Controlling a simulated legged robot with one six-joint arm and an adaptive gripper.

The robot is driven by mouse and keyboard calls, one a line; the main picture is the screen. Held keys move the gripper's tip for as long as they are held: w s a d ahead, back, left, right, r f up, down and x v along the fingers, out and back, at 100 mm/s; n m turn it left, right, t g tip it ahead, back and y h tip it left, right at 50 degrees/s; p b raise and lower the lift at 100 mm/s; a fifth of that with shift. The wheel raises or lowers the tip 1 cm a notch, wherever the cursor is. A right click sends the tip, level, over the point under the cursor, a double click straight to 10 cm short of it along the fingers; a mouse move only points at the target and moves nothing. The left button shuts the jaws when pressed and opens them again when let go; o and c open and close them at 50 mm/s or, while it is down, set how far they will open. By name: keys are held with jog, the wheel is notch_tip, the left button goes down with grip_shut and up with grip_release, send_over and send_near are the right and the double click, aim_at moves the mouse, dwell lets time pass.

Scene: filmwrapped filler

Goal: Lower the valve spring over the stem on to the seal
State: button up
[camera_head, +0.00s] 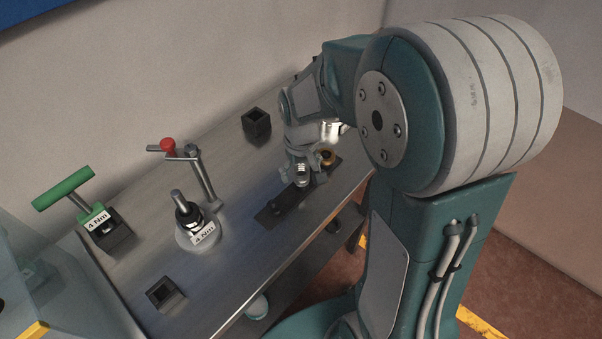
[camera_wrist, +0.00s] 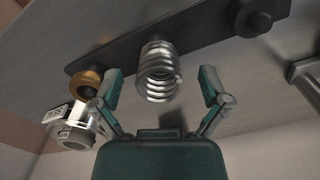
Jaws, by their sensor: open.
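The valve spring (camera_wrist: 160,72) is a silver coil standing on a dark strip (camera_wrist: 115,48) in the wrist view. It also shows small in the head view (camera_head: 302,171), partly hidden by my gripper. My gripper (camera_wrist: 160,80) is open, with one finger on each side of the spring and a visible gap to each finger in the picture. In the head view my gripper (camera_head: 304,163) is down over the strip (camera_head: 262,216). The stem (camera_head: 178,197) stands upright on a round light base (camera_head: 190,240), left of my gripper. A dark part around the stem may be the seal; detail is too small.
A post with a red knob (camera_head: 167,145) stands beside the stem. A green T-handle (camera_head: 64,189) stands in a black holder at left. Black square boxes stand at the back (camera_head: 257,126) and front (camera_head: 165,293). A brass ring (camera_wrist: 84,82) sits beside the spring.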

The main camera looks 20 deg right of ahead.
jog(key=shift+f, duration=0.1)
jog(key=shift+c, duration=0.2)
jog(key=c, duration=1.2)
jog(key=shift+o, duration=0.2)
